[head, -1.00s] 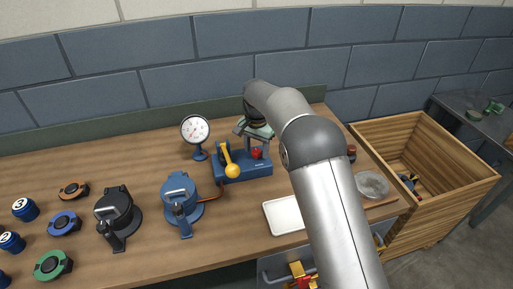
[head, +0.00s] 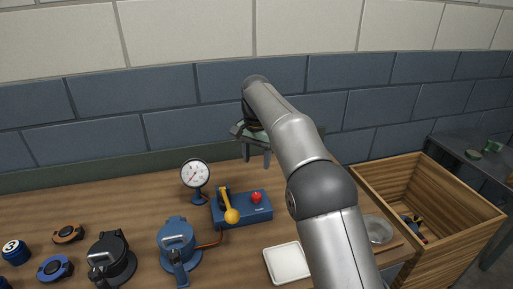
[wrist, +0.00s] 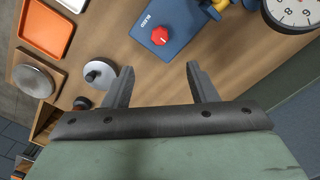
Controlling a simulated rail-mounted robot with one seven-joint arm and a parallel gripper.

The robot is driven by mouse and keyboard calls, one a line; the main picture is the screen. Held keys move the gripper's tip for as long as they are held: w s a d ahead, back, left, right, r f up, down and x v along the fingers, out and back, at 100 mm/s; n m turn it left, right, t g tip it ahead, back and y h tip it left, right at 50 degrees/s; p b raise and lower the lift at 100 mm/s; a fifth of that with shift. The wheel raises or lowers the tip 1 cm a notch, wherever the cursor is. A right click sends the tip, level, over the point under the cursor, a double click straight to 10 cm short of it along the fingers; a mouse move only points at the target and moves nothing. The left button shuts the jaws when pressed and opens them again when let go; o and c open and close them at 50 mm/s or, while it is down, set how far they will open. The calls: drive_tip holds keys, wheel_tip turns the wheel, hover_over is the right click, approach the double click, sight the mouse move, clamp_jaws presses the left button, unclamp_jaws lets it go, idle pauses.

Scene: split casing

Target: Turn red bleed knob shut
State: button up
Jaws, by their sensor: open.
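The red bleed knob (head: 256,197) sits on top of the right part of the blue pump block (head: 243,210). In the wrist view the knob (wrist: 160,36) is red with a pale pointer mark, beside the word BLEED on the blue block (wrist: 176,22). My gripper (head: 257,163) is above and behind the block, pointing down, open and empty. In the wrist view its two fingers (wrist: 160,75) are apart, with the knob beyond their tips and not between them.
A yellow-handled lever (head: 230,213) stands on the block, left of the knob. A pressure gauge (head: 195,175) stands to the left. Blue (head: 176,242) and black (head: 108,256) casings lie further left. A white tray (head: 287,262) is in front, a wooden crate (head: 455,225) right.

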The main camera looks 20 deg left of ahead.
drive_tip(key=shift+r, duration=1.8)
drive_tip(key=s+d+r+n, duration=0.1)
drive_tip(key=s+d, duration=0.5)
drive_tip(key=d, duration=0.7)
drive_tip(key=s+d+r, duration=0.1)
drive_tip(key=s+d, duration=0.4)
drive_tip(key=d, duration=0.7)
drive_tip(key=s+d+f, duration=0.3)
drive_tip(key=s, duration=0.4)
drive_tip(key=s+d+f+n, duration=0.1)
drive_tip(key=s+d+f, duration=0.3)
drive_tip(key=s, duration=0.4)
drive_tip(key=s+d+f, duration=0.4)
drive_tip(key=s, duration=0.3)
drive_tip(key=shift+s+d+t, duration=0.25)
drive_tip(key=shift+s+t, duration=0.05)
drive_tip(key=shift+s, duration=0.05)
